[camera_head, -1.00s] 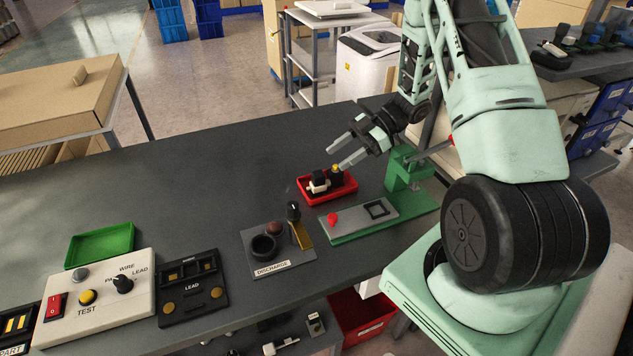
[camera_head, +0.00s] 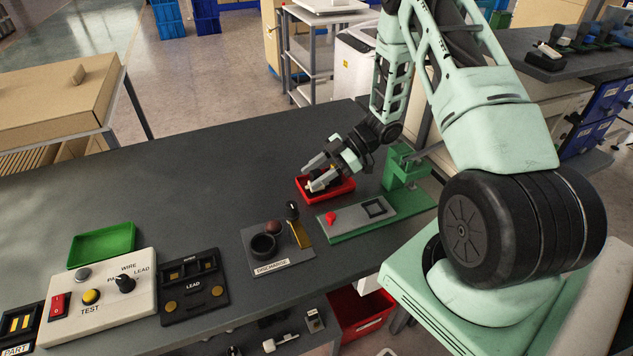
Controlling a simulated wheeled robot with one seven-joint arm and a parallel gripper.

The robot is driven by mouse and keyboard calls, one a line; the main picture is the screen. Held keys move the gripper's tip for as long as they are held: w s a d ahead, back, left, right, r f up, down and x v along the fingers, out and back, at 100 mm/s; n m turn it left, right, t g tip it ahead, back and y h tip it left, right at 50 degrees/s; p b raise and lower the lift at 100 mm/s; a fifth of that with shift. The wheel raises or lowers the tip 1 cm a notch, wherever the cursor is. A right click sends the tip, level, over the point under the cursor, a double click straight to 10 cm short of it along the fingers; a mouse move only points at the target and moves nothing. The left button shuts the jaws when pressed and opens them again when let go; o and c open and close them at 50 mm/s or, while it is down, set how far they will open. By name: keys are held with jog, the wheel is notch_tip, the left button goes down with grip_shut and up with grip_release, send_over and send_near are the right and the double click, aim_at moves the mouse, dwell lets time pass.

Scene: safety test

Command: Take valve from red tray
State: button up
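The red tray (camera_head: 338,193) sits on the dark table near its right end. The valve (camera_head: 313,187), a small part with white and black showing, lies in the tray and is partly hidden by my gripper. My gripper (camera_head: 313,174) is open, with its two fingers pointing left and down over the tray. The nearer finger overlaps the valve in the picture; I cannot tell whether it touches it.
A green fixture (camera_head: 378,215) with a red knob stands just right of the tray. A discharge plate (camera_head: 275,248) with a black ring and an upright handle lies in front. A green tray (camera_head: 101,243) and a test box (camera_head: 97,292) stand at left. The table's back middle is clear.

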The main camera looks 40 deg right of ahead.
jog(key=c, duration=0.8)
jog(key=shift+r, duration=0.2)
